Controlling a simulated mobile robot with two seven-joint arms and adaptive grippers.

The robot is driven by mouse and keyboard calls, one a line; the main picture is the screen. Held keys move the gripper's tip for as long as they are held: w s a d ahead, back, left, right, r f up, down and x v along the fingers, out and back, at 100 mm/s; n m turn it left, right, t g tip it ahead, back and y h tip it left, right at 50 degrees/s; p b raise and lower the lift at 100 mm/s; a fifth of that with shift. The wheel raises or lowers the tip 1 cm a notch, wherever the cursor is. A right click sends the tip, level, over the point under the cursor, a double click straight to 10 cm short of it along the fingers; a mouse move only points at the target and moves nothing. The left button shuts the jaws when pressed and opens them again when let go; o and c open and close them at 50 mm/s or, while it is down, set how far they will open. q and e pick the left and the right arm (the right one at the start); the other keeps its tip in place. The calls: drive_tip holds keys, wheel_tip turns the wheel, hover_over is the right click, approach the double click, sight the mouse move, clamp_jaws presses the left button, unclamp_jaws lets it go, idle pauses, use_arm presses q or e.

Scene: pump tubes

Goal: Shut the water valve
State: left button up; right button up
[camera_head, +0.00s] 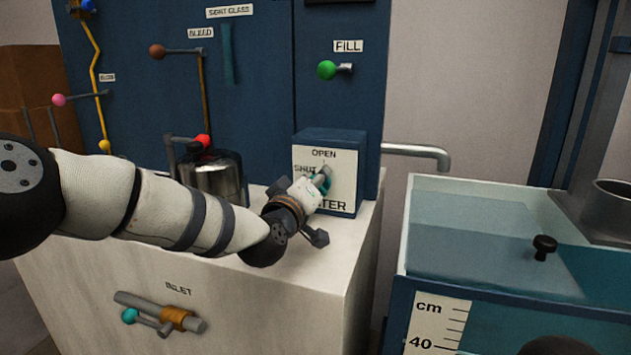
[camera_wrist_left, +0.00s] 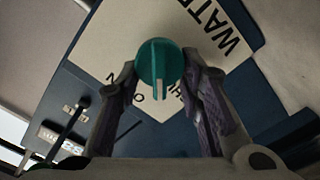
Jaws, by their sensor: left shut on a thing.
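The water valve is a teal round knob on a white plate (camera_head: 342,183) on the front of a blue box. The plate reads OPEN at the top, SHUT at the left and WATER, partly hidden, below. The knob (camera_wrist_left: 160,60) shows in the left wrist view with a pale pointer mark, which lies between the OPEN and SHUT lettering. My left gripper (camera_head: 322,180) is shut on the knob, one finger on each side of it; the fingers (camera_wrist_left: 160,88) also show in the left wrist view. The head view shows the knob only partly, behind the gripper.
A metal pot (camera_head: 214,176) stands left of the box, behind my left arm. A grey spout (camera_head: 420,151) reaches right above a glass water tank (camera_head: 470,187). The INLET lever (camera_head: 150,320) is on the cabinet front. A green FILL knob (camera_head: 326,70) sits above the box.

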use_arm(q)
drive_tip(key=n, duration=0.2)
drive_tip(key=n+b, duration=0.1)
drive_tip(key=n, duration=0.2)
drive_tip(key=shift+a+f, duration=0.15)
drive_tip(key=shift+f, duration=0.25)
drive_tip(key=shift+n+b, duration=0.75)
drive_tip(key=shift+n, duration=1.25)
use_arm(e)
drive_tip(key=shift+s+f+g, duration=0.15)
drive_tip(key=shift+s+f, duration=0.3)
drive_tip(key=shift+f, duration=0.2)
drive_tip(key=shift+s+f+g, duration=0.15)
drive_tip(key=shift+s+f, duration=0.25)
drive_tip(key=shift+f, duration=0.2)
use_arm(q)
drive_tip(key=o, duration=1.1)
drive_tip(key=v, duration=1.2)
